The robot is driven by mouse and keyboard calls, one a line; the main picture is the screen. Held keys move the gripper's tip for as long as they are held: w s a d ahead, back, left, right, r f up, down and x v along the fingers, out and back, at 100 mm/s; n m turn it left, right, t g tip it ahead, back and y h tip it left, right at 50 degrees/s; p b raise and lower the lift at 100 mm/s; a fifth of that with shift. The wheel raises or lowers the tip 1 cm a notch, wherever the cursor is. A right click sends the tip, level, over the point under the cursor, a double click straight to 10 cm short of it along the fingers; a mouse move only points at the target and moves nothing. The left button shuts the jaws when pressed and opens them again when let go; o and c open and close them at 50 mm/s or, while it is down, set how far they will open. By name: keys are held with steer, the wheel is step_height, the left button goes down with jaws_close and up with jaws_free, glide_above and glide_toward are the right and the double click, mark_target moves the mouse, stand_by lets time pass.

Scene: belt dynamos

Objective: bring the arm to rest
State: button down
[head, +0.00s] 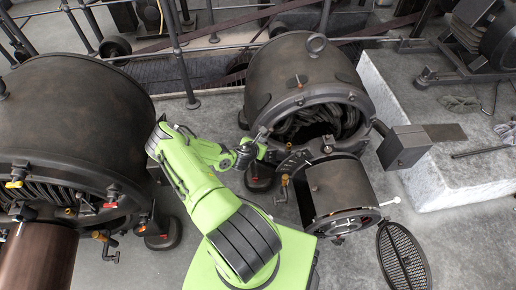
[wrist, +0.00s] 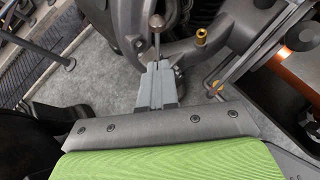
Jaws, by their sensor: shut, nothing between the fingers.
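My green arm reaches from the bottom of the head view up toward the middle dynamo (head: 300,72). My gripper (head: 262,138) is at the left edge of that dynamo's open front, close to its rim. In the wrist view my gripper (wrist: 158,66) shows as two grey fingers shut together, with nothing between them. A small rounded knob on a thin stem (wrist: 156,22) shows just past the fingertips. I cannot tell whether the fingers touch it.
A large dynamo (head: 75,110) stands close on the left. A smaller drum (head: 340,187), a perforated oval cover (head: 403,258) and a grey box (head: 404,147) are right of my arm. A pale stone block (head: 440,190) lies farther right. Railings (head: 180,55) run behind.

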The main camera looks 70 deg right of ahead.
steer(key=p+v, duration=0.1)
steer(key=v, duration=0.6)
steer(key=shift+w+r, duration=0.2)
steer(key=w+a+r+m+t+y+p, duration=0.1)
steer(key=w+a+r+m+y, duration=0.1)
steer(key=w+a+r+m, duration=0.55)
steer(key=w+a+r+m+t+y+p, duration=0.15)
steer(key=w+a+r, duration=0.35)
steer(key=r, duration=0.5)
steer(key=w+a+r+m+t+y+p, duration=0.1)
steer(key=w+a+r+m+y, duration=0.3)
steer(key=a+r, duration=0.45)
steer(key=s+a+r+m+t+y, duration=0.2)
steer(key=s+a+r, duration=0.1)
steer(key=a+r, duration=0.85)
steer(key=s+a+r, duration=0.3)
steer(key=s, duration=0.2)
steer(key=s+a+r+y+p, duration=0.1)
steer(key=s+a+r, duration=0.2)
steer(key=s, duration=0.2)
steer(key=shift+a+r+m+t, duration=0.15)
steer(key=shift+a+m+t, duration=0.1)
steer(key=shift+m+t, duration=0.2)
